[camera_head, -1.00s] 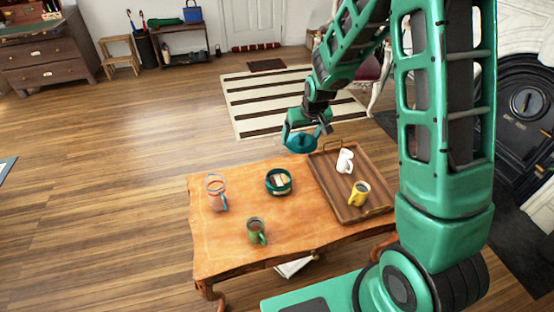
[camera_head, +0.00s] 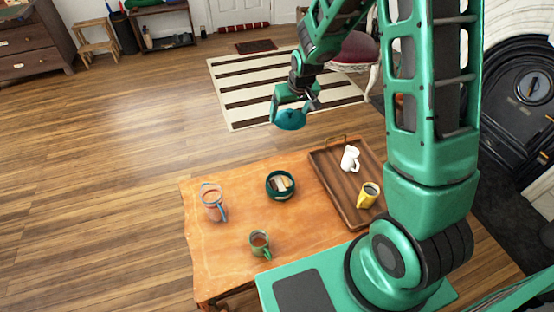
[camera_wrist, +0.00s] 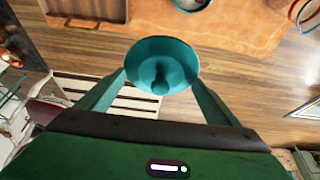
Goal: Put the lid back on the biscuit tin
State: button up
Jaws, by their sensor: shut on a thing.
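The biscuit tin (camera_head: 268,190) is a round dark green tin standing open on the orange wooden table (camera_head: 228,262), with pale and brown biscuits showing inside. Its edge also shows at the top of the wrist view (camera_wrist: 205,3). The teal round lid (camera_head: 291,120) is in my gripper (camera_head: 290,110), held in the air beyond the table's far edge, above and apart from the tin. In the wrist view the lid (camera_wrist: 178,58) shows its knob between my two fingers, which are shut on it.
A glass with blue and red (camera_head: 212,202) stands left of the tin, a green mug (camera_head: 260,244) in front. Bare tabletop surrounds the tin.

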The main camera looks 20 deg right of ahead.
jog(key=shift+s+a+f+n+g+y, duration=0.65)
jog(key=shift+s+a+f+n, duration=0.55)
jog(key=shift+f+n, duration=1.85)
jog(key=shift+s+a+f+n+g+y, duration=0.35)
jog(key=shift+s+a+f+n+y, duration=0.9)
jog(key=shift+f, duration=3)
jog(key=shift+s+a+f+n+g+y, duration=0.3)
jog(key=shift+s+a+f+n+g, duration=0.75)
jog(key=shift+f+n, duration=2.25)
jog(key=shift+s+d+f+m+t, duration=0.3)
jog(key=shift+s+f+m+t, duration=0.1)
jog(key=shift+t, duration=0.15)
jog(key=shift+d+r, duration=0.1)
jog(key=o, duration=0.9)
